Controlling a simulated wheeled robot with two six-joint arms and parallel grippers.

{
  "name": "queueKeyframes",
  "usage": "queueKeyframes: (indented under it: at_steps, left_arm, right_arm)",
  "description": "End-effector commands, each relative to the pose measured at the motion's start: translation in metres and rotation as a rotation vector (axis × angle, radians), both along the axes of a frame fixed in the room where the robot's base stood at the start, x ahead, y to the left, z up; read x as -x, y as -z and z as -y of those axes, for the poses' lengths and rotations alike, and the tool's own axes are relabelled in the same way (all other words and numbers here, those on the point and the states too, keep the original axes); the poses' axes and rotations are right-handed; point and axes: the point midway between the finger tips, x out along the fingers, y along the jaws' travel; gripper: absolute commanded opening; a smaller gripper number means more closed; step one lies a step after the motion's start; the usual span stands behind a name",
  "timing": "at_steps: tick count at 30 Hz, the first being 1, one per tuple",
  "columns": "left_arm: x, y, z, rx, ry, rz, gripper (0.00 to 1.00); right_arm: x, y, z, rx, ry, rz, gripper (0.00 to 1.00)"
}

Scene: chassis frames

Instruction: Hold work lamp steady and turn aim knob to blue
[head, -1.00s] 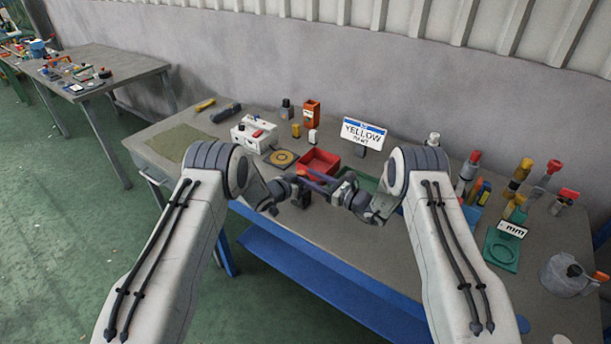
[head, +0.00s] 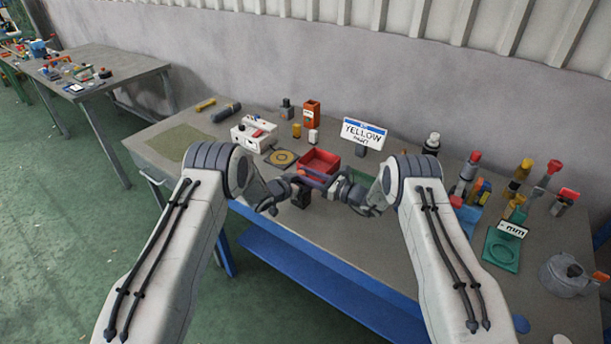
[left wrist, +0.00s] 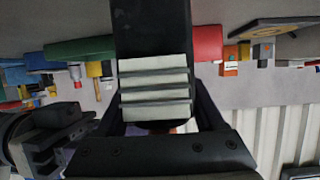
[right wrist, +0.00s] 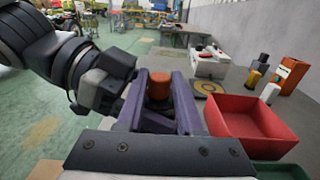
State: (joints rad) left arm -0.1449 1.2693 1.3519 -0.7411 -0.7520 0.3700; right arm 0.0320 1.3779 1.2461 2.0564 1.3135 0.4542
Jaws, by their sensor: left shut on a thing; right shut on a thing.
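The work lamp is a dark block (head: 300,197) in front of the red tray, partly hidden by my grippers. In the left wrist view a dark body (left wrist: 150,28) with pale ribs fills the space between my left fingers. My left gripper (head: 286,190) is shut on it from the left. My right gripper (head: 313,180) reaches in from the right. In the right wrist view an orange-red knob (right wrist: 159,84) sits between its two purplish fingers, which are shut on it. No blue mark on the lamp is visible, so the knob's setting cannot be told.
An open red tray (head: 320,160) stands just behind the grippers. A white box (head: 253,134), a round-marked plate (head: 282,157) and a "YELLOW" sign (head: 363,133) stand farther back. Several bottles and tools crowd the right end. A flat green mat (head: 175,142) lies at the left.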

Motion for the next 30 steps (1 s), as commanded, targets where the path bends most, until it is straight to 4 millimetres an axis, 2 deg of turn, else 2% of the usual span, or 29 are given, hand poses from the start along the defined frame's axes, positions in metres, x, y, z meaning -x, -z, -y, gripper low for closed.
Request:
queueKeyframes:
  at_steps: [6, 15, 30]
  left_arm:
    - [0.0000, -0.0007, 0.0010, 0.003, 0.000, 0.000, 0.00]
    - [0.0004, -0.0005, 0.0014, 0.004, 0.002, 0.000, 0.00]
    - [0.0004, -0.0002, 0.0011, 0.000, 0.002, 0.000, 0.00]
  right_arm:
    - [-0.0029, -0.0006, 0.0014, -0.001, -0.147, 0.007, 0.00]
    - [-0.0051, -0.0007, 0.0017, -0.003, -0.274, 0.006, 0.00]
    - [-0.0039, -0.0009, 0.0017, 0.003, -0.311, 0.001, 0.00]
